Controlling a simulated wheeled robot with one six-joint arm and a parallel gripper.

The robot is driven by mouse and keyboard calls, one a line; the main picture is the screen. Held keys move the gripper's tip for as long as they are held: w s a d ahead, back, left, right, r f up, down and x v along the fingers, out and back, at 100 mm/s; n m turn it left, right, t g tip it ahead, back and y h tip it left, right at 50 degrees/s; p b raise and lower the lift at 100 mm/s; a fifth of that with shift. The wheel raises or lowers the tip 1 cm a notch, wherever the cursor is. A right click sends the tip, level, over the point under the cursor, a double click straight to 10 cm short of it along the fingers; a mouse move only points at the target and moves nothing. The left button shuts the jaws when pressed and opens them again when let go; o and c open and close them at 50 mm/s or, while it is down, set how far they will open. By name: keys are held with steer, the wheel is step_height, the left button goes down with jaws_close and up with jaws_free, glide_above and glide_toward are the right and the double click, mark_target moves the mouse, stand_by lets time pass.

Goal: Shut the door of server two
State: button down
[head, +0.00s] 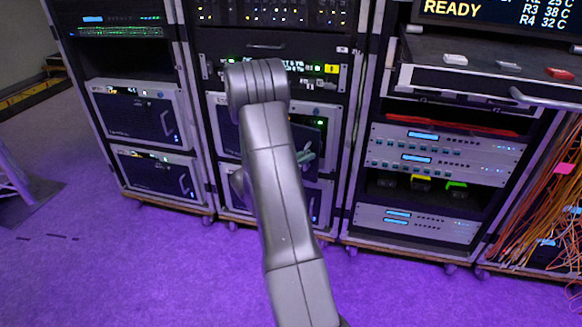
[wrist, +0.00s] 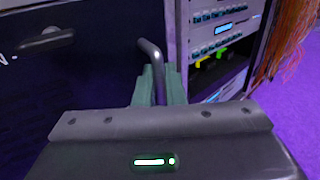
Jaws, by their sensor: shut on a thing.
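A dark door panel (wrist: 90,65) fills the left of the wrist view. A grey bar handle (wrist: 150,52) stands near its right edge. My gripper (wrist: 158,82) has its greenish fingers shut around this handle. In the head view my gripper (head: 306,160) is at the middle rack, largely behind my own arm. The dark front of the upper server unit (head: 312,125) there shows only in part, and I cannot tell how far its door stands open. I cannot read a label that says server two.
The left rack holds two units with dark fronts, an upper one (head: 142,116) and a lower one (head: 158,175). The right rack has a pulled-out shelf (head: 485,75) with small blocks. Orange cables (head: 540,215) hang at far right. The purple floor (head: 130,265) is clear in front.

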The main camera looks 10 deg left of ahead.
steer(key=w+d, duration=0.2)
steer(key=w, duration=0.6)
steer(key=shift+d+r, duration=0.15)
steer(key=shift+d, duration=0.1)
steer(key=shift+w, duration=0.1)
steer(key=c, duration=1.7)
jaws_free()
steer(key=p+v, duration=0.3)
steer(key=v, duration=1.1)
steer(key=shift+d, duration=0.1)
steer(key=b+x, duration=0.2)
steer(key=x, duration=1)
steer(key=shift+w+d, duration=0.2)
steer(key=shift+w, duration=0.1)
